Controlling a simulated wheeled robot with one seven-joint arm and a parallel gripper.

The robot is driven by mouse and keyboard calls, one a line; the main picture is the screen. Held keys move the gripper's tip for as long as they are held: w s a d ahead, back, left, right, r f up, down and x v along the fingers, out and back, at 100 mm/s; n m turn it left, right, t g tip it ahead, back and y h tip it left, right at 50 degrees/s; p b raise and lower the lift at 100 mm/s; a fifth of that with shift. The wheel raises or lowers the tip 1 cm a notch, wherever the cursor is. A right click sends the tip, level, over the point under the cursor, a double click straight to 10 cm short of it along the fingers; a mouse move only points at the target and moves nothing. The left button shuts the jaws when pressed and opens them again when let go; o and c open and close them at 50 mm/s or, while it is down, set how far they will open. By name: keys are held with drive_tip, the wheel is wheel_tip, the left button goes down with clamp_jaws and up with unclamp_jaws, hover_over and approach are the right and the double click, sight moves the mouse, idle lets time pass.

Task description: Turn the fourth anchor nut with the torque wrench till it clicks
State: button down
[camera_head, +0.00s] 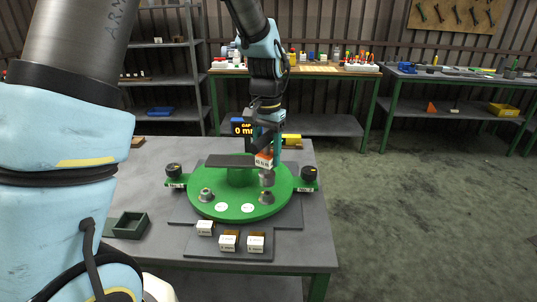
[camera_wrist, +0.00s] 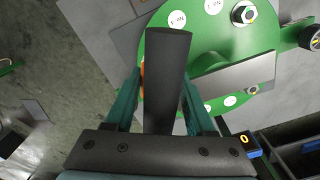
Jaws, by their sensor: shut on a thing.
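My gripper (camera_head: 267,136) is over the right rear part of a round green base plate (camera_head: 230,205). It is shut on the torque wrench (camera_head: 264,160), which shows an orange and white label in the head view. In the wrist view the dark wrench body (camera_wrist: 166,80) lies between my two teal fingers. A grey cylinder (camera_head: 267,179) stands right below the label; I cannot tell whether it is seated on a nut. Two anchor nuts show at the front left (camera_head: 206,195) and front right (camera_head: 267,197) of the plate. The wrench hides the spot beneath it in the wrist view.
A flat bar (camera_head: 230,160) tops the plate's central post, close to the wrench. Black knobs stand left (camera_head: 174,170) and right (camera_head: 309,172). A blue display (camera_head: 241,127) is behind. Small white blocks (camera_head: 228,241) and a dark tray (camera_head: 130,225) are in front.

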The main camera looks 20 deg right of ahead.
sight(266, 173)
drive_tip(key=f+n, duration=0.1)
drive_tip(key=n, duration=0.2)
drive_tip(key=shift+f+b, duration=0.2)
drive_tip(key=shift+b, duration=0.2)
drive_tip(key=n, duration=0.5)
drive_tip(key=n+p, duration=0.3)
drive_tip(key=n, duration=0.1)
drive_tip(key=shift+a+n, duration=0.1)
drive_tip(key=shift+n, duration=0.3)
drive_tip(key=n+p, duration=0.1)
drive_tip(key=n, duration=0.1)
drive_tip(key=n+p, duration=0.1)
drive_tip(key=n, duration=0.1)
drive_tip(key=n+p, duration=0.2)
drive_tip(key=shift+f, duration=0.25)
drive_tip(key=shift+f+n, duration=0.25)
drive_tip(key=shift+n, duration=0.35)
drive_tip(key=shift+n+b, duration=0.3)
drive_tip(key=shift+n, duration=0.5)
drive_tip(key=shift+f+b, duration=0.9)
drive_tip(key=shift+f, duration=0.85)
